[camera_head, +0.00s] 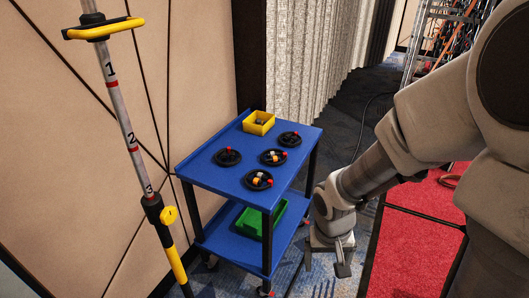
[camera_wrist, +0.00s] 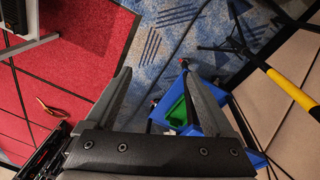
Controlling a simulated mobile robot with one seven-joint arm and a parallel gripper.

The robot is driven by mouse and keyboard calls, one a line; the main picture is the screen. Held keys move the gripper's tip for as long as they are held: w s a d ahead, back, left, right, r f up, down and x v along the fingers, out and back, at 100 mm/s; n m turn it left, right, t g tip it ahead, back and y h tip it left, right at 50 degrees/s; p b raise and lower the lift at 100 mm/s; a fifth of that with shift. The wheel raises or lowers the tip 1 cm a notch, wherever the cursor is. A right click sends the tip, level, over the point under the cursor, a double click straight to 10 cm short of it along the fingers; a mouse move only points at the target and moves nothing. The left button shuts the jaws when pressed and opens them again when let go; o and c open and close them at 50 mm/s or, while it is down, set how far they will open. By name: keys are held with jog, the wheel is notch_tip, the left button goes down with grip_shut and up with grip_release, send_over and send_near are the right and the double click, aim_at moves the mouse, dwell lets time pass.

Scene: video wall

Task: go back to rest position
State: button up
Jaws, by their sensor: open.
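My gripper (camera_head: 328,262) hangs low at the right of the blue cart, pointing down past its edge. In the wrist view my gripper (camera_wrist: 160,88) has its two dark fingers spread apart with nothing between them. The blue cart (camera_head: 195,166) has two shelves. On its top are several round black dishes, one of them at the front (camera_head: 257,180), holding small red, orange and white pieces. A yellow bin (camera_head: 259,122) stands at the top's back corner. A green bin (camera_head: 250,222) sits on the lower shelf.
A pole with yellow parts (camera_head: 131,140) stands left of the cart. A beige wall panel (camera_head: 60,190) is behind it. Red carpet (camera_head: 400,250) lies right of my gripper. A ladder and cables (camera_head: 440,40) stand at the back right.

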jog(key=s+r+t, duration=0.2)
jog(key=s+r, duration=0.2)
jog(key=r, duration=0.6)
jog(key=s+r+t+y, duration=0.1)
jog(key=s+r, duration=0.3)
jog(key=r, duration=0.6)
jog(key=shift+s+a+r+n+t+b, duration=0.25)
jog(key=shift+n+t+b, duration=0.2)
jog(key=shift+t, duration=0.45)
jog(key=shift+w+a+f, duration=0.1)
jog(key=c, duration=0.6)
jog(key=shift+a, duration=0.15)
